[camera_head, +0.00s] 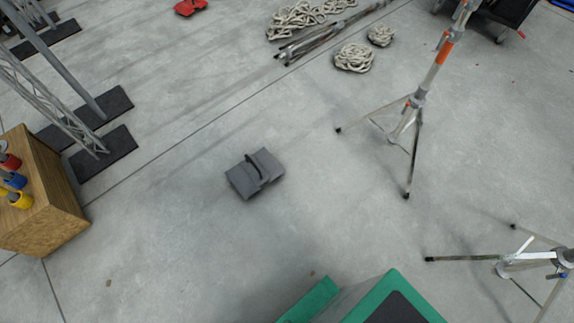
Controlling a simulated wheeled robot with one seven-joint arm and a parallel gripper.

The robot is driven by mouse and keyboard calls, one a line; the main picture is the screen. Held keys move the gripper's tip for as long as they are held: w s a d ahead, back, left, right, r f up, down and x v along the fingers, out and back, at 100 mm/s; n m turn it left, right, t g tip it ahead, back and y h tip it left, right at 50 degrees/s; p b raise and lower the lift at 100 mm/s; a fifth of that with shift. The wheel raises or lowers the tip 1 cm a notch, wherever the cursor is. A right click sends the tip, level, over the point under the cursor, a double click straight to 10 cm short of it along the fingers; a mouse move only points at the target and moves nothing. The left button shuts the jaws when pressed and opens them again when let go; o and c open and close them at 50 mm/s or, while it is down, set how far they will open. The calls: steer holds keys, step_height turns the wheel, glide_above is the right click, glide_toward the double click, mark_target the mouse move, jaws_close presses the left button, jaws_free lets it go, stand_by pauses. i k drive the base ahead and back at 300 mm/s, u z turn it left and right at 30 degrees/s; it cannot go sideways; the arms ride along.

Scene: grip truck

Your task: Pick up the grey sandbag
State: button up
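The grey sandbag (242,181) lies flat on the concrete floor, near the middle of the head view and a little left. It has two halves with a dark strap handle arched across its middle. It stands clear of other things, and nothing covers it. My gripper does not show in this view, so I cannot see whether it is open or shut.
A wooden box (48,215) with coloured items stands at the left, below truss legs on black base plates (104,152). Light stands (407,122) are at right. Coiled ropes (354,57) lie at the back. A green-edged dark object (340,300) is at the bottom. Floor around the sandbag is clear.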

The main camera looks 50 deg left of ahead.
mark_target(248, 177)
steer(key=u, duration=0.4)
steer(key=k, duration=1.05)
steer(key=u, duration=1.05)
steer(key=i, duration=1.25)
steer(key=u, duration=0.8)
steer(key=i, duration=0.4)
steer(key=u, duration=0.1)
